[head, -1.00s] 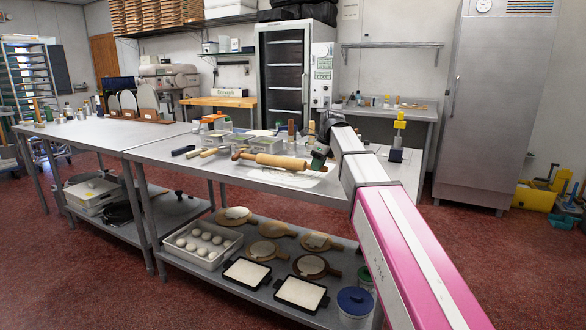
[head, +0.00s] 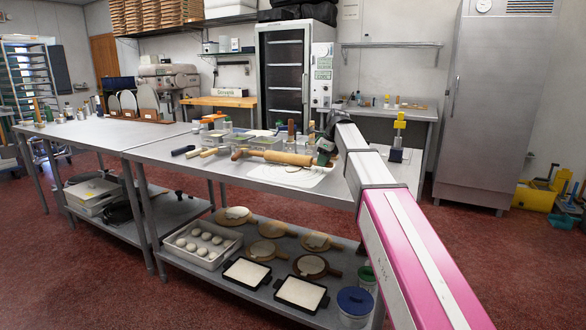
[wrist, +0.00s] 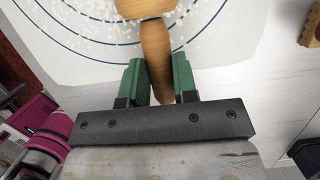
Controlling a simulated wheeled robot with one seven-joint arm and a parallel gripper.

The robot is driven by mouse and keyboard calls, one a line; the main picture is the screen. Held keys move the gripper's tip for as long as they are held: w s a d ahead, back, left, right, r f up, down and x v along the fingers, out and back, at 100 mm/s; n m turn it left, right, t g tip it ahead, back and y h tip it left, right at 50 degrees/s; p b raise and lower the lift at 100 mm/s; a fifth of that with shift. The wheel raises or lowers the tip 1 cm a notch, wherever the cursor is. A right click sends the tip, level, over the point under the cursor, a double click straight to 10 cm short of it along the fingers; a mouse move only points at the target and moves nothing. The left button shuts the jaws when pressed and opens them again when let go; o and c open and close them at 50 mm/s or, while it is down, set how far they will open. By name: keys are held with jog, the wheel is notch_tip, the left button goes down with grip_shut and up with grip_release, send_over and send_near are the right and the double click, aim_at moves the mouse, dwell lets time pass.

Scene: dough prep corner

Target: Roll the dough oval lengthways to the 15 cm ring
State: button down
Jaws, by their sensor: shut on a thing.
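My gripper (wrist: 158,72) is shut on one handle (wrist: 156,45) of the wooden rolling pin; its green jaws sit on both sides of the handle. In the head view my gripper (head: 324,150) is at the pin's right end, and the rolling pin (head: 280,157) lies across the white mat (head: 312,180). A small tan patch, perhaps the dough (head: 292,169), shows just in front of the pin; most of it is hidden. In the wrist view the mat (wrist: 75,70) has blue rings and scattered flour. The dough's outline cannot be made out there.
Dark- and wood-handled tools (head: 195,152) lie left of the mat. Small bottles and containers stand behind the pin. A yellow-topped item (head: 399,122) stands right of my arm. In the wrist view a wooden block (wrist: 311,28) is at the right edge.

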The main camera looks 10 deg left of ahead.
dwell(0.4)
jog(key=shift+s+a, duration=0.3)
jog(key=shift+s, duration=0.45)
jog(key=shift+s+a, duration=0.25)
jog(key=shift+s, duration=0.5)
jog(key=shift+r, duration=0.3)
jog(key=shift+f, duration=0.35)
jog(key=shift+s+a, duration=0.2)
jog(key=shift+s, duration=0.3)
jog(key=shift+s+a, duration=0.15)
jog(key=shift+s, duration=0.3)
jog(key=shift+w, duration=0.1)
